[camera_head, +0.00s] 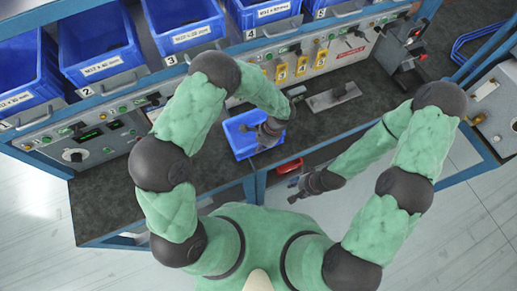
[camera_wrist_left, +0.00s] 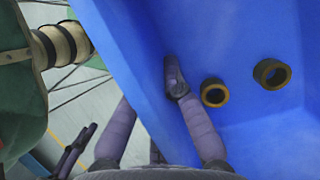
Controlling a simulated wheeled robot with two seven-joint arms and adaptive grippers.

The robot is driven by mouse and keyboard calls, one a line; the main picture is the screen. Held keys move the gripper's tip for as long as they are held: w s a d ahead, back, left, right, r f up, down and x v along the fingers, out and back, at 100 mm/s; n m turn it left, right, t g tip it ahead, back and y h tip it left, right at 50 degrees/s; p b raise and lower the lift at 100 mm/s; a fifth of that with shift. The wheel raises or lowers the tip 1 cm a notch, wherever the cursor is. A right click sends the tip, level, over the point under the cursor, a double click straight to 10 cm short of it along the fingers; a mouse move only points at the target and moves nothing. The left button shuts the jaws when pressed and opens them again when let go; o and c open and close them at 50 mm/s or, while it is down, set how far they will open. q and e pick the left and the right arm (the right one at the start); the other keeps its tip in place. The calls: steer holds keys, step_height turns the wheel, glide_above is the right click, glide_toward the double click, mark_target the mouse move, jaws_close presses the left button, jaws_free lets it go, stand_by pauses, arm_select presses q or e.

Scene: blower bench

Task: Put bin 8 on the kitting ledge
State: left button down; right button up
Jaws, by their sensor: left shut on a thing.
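A blue open bin (camera_head: 237,138) stands on or just above the dark bench top, near its front edge. No number is readable on it. My left gripper (camera_head: 264,134) is shut on its right-hand wall. In the left wrist view the bin (camera_wrist_left: 240,60) fills the right side, with one finger of my left gripper (camera_wrist_left: 149,88) inside the wall and the other outside. Two dark rings with brass-coloured rims (camera_wrist_left: 215,92) lie inside the bin. My right gripper (camera_head: 304,186) hangs empty in front of the bench; its fingers are too small to judge. I cannot tell which surface is the kitting ledge.
Several labelled blue bins (camera_head: 98,42) stand on the rack behind, above a control panel (camera_head: 95,140). A grey metal piece (camera_head: 333,97) lies right of the held bin. A red object (camera_head: 289,166) shows below the bench edge. The bench top (camera_head: 105,200) at left is clear.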

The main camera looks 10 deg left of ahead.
arm_select(q)
steer(key=shift+f, duration=0.45)
steer(key=shift+f, duration=0.15)
steer(key=c, duration=1.4)
jaws_free()
steer(key=shift+r, duration=0.3)
steer(key=p+v, duration=0.1)
steer(key=v, duration=1)
steer(key=shift+w+d+r+p, duration=0.1)
steer(key=shift+r+p, duration=0.25)
